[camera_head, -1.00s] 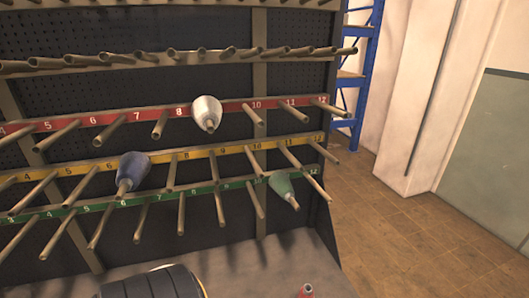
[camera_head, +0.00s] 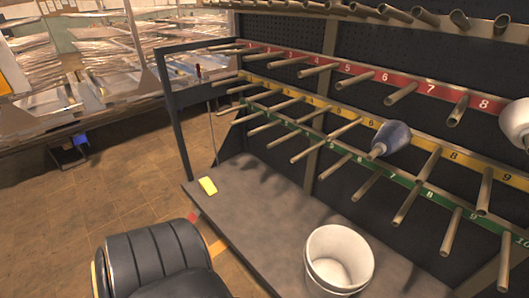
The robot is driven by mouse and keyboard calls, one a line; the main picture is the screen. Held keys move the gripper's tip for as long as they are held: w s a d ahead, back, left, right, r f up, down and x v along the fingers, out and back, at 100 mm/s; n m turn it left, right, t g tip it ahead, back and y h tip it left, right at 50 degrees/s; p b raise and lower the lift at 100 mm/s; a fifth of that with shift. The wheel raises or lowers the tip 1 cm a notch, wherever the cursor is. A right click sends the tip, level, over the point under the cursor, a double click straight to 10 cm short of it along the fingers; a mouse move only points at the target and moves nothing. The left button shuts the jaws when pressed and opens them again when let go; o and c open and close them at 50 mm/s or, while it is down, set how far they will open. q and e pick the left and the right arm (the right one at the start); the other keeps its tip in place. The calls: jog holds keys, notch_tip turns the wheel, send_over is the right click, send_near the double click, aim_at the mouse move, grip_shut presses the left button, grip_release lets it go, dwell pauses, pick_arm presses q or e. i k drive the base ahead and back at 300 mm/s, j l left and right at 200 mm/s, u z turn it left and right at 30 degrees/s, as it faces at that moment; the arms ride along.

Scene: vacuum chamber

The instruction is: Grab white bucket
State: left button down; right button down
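The white bucket (camera_head: 338,262) stands upright on the grey bench top at the lower middle of the head view. Its open mouth faces up and it looks empty. Its lower edge comes close to the bottom of the picture. Neither of my grippers shows in the head view, so I cannot tell where they are relative to the bucket.
The bench top (camera_head: 262,212) is mostly clear, with a yellow item (camera_head: 208,186) near its left end. Rows of pegs jut out above it, carrying a blue spool-like piece (camera_head: 391,138) and a white one (camera_head: 517,122). A black padded object (camera_head: 155,258) is at the lower left.

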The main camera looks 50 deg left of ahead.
aim_at(339, 260)
jog(key=u, duration=0.75)
